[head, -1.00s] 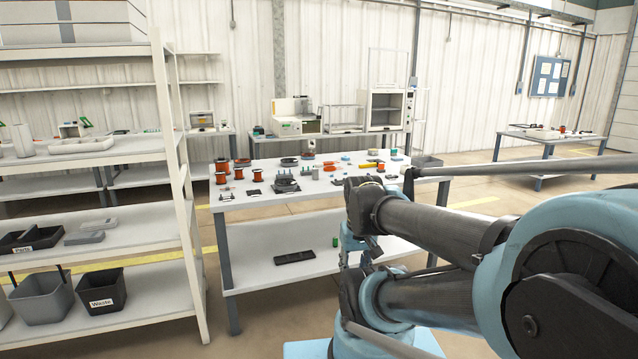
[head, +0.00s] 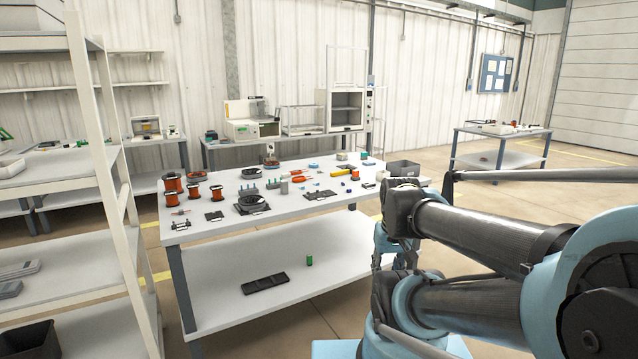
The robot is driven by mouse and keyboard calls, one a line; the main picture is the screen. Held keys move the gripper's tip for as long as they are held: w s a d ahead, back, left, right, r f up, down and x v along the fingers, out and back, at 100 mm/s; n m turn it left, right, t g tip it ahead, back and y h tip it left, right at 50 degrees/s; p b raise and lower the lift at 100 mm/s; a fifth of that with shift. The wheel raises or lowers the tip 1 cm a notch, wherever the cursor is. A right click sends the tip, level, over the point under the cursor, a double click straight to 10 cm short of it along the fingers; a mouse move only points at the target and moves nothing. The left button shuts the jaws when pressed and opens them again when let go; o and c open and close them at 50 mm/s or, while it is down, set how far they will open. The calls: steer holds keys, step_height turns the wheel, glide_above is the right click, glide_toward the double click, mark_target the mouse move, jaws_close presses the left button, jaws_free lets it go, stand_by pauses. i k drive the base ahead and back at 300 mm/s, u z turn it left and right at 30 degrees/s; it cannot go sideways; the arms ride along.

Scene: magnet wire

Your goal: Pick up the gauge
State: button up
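The work table (head: 300,248) stands ahead of me, with many small things on its top. I cannot tell which of them is the gauge at this size. A yellow tool-like piece (head: 322,195) and an orange piece (head: 299,175) lie at the middle right of the top. My folded arm fills the right side of the head view, apart from the table things. I cannot make out my gripper's fingers.
Several orange wire spools (head: 172,183) stand at the table's left end. A white shelf rack (head: 128,215) stands close on the left. A black tray (head: 264,284) lies on the lower shelf. Open floor (head: 500,195) shows at the right.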

mark_target(284, 183)
steer(key=z, duration=0.2)
steer(key=i, duration=1.25)
steer(key=u, duration=0.1)
